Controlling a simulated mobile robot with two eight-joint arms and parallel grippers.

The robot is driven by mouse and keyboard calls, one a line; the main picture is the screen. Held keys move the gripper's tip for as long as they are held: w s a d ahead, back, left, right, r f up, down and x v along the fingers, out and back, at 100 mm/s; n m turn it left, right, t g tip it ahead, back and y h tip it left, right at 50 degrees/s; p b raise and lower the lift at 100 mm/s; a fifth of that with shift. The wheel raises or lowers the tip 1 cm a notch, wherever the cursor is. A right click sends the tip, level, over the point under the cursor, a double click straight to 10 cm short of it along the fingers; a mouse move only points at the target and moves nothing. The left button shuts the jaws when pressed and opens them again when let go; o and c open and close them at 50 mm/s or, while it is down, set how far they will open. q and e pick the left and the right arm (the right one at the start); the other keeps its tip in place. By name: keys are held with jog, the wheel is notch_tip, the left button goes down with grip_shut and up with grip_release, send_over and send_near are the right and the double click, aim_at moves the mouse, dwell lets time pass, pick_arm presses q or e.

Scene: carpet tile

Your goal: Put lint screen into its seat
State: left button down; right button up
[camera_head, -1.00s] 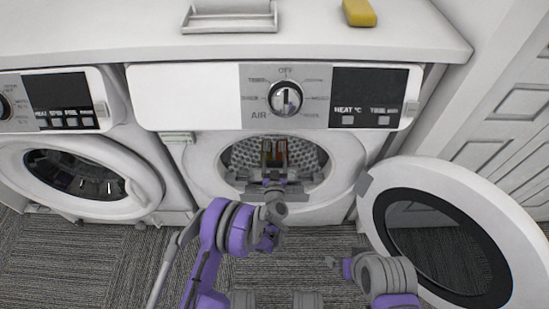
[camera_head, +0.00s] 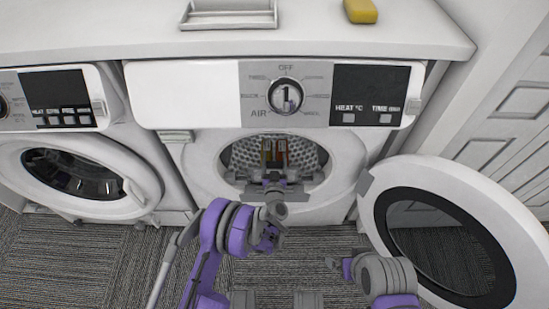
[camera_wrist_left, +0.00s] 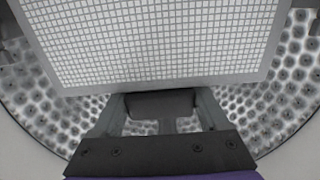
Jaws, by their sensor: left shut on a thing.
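The lint screen (camera_wrist_left: 155,40) is a pale panel with a fine square mesh and a grey rim. It fills the upper part of the left wrist view. My left gripper (camera_head: 274,172) reaches into the round drum opening of the middle machine (camera_head: 190,96) and is shut on the screen. Its dark palm and fingers (camera_wrist_left: 162,108) show below the screen's lower edge in the wrist view. The seat cannot be made out; the screen covers much of the view behind it. My right gripper (camera_head: 341,266) is outside the machine at lower right, its jaws too small to judge.
The machine's round door (camera_head: 462,190) stands open on the right, near my right arm. A second machine with its door (camera_head: 80,178) shut is on the left. A yellow block (camera_head: 360,11) and a white tray (camera_head: 229,24) lie on the top. Carpet (camera_head: 110,260) is below.

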pick_arm(q)
jog(key=shift+f+b, duration=0.85)
jog(key=shift+f, duration=4.55)
grip_release()
